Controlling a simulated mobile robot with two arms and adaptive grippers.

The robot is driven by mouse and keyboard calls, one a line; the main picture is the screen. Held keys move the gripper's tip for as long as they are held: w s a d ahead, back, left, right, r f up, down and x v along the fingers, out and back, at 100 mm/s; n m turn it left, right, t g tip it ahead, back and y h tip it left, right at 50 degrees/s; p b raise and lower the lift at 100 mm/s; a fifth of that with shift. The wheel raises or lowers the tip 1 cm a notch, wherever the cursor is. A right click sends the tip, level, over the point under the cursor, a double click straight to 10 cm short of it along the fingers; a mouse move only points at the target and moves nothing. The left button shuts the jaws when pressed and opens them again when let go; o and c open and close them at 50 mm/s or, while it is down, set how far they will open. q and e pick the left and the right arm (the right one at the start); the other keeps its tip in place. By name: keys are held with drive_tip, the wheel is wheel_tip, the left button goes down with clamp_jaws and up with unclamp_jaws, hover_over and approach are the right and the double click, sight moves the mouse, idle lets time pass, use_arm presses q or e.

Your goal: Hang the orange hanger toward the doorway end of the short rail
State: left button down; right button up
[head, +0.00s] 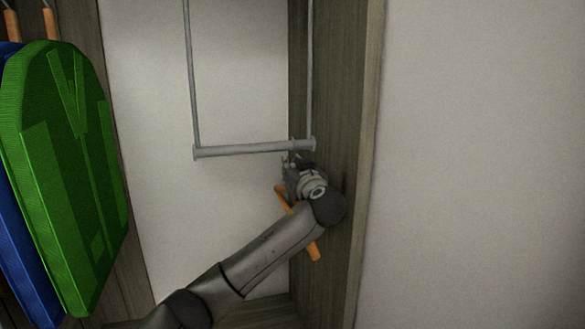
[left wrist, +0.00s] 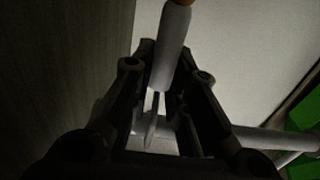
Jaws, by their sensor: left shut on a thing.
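The short rail (head: 245,149) is a grey bar hung from two thin rods inside the wardrobe. My left gripper (head: 292,162) is just below the right end of this rail. It is shut on the orange hanger (head: 314,248), whose wooden bar slants down behind my wrist. In the left wrist view the hanger's grey neck (left wrist: 171,45) runs between the fingers, with an orange bit at the top. The rail (left wrist: 245,136) lies just beyond the fingertips there. I cannot tell whether the hook touches the rail. My right gripper is not in view.
Green (head: 70,180) and blue (head: 22,265) garments hang at the left on orange hangers. A wooden side panel (head: 335,90) stands close to the right of the rail. The middle of the rail is empty.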

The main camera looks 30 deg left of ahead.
use_arm(q)
drive_tip(key=c, duration=1.4)
unclamp_jaws()
drive_tip(key=shift+c, duration=0.2)
drive_tip(key=shift+o, duration=0.6)
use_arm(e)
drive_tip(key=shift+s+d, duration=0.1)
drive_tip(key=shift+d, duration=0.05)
use_arm(q)
drive_tip(key=v, duration=1.2)
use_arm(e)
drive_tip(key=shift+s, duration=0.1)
